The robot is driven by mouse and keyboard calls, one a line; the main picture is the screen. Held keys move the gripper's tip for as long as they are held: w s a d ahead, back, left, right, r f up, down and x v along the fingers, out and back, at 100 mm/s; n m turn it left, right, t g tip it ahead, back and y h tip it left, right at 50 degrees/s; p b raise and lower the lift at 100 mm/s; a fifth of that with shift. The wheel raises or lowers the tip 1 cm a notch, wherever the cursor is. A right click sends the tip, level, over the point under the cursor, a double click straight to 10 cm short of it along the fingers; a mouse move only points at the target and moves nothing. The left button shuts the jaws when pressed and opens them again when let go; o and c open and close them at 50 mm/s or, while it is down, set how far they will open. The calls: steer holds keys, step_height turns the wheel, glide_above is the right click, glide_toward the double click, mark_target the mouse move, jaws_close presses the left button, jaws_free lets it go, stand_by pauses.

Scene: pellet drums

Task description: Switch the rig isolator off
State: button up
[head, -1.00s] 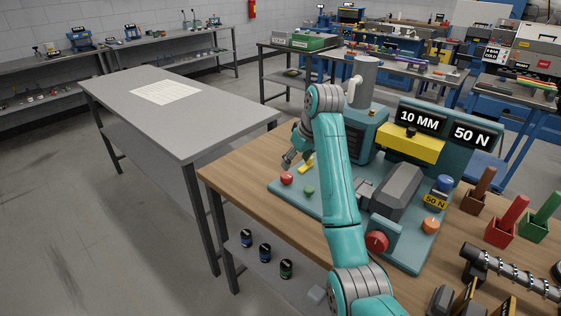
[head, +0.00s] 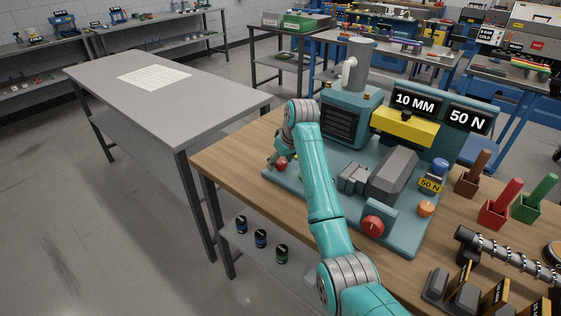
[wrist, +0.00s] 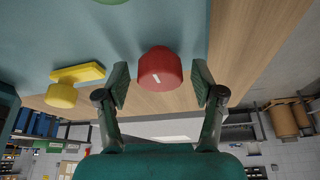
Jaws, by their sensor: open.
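The rig (head: 340,168) is a teal machine base on the wooden bench. At its left corner is a red knob (head: 281,167), with a white line on its face in the wrist view (wrist: 160,68). A yellow knob (wrist: 62,95) on a yellow plate sits beside it. No label shows which control is the isolator. My gripper (wrist: 161,80) is open, with one finger on each side of the red knob; contact cannot be told. In the head view my gripper (head: 277,160) is at the rig's left corner, partly hidden by my arm.
A larger red knob (head: 373,226) is at the rig's front, with an orange knob (head: 426,208) to its right. A grey motor-like block (head: 388,175) stands behind. Red (head: 497,207) and green (head: 536,200) holders stand right. A grey table (head: 150,82) is left.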

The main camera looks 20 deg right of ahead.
steer(key=shift+f, duration=0.1)
steer(key=c, duration=1.1)
steer(key=shift+c, duration=0.2)
steer(key=shift+n, duration=0.3)
steer(key=n+y, duration=0.1)
steer(key=n, duration=0.2)
steer(key=shift+n+g, duration=0.3)
steer(key=shift+g, duration=0.1)
steer(key=n, duration=0.2)
steer(key=n+g+y, duration=0.1)
steer(key=n, duration=0.1)
steer(key=shift+n+g, duration=0.3)
steer(key=n+g, duration=0.1)
steer(key=n, duration=0.3)
steer(key=shift+g+y, duration=0.4)
steer(key=n+g, duration=0.1)
steer(key=n, duration=0.4)
steer(key=shift+s+g, duration=0.1)
steer(key=shift+g, duration=0.3)
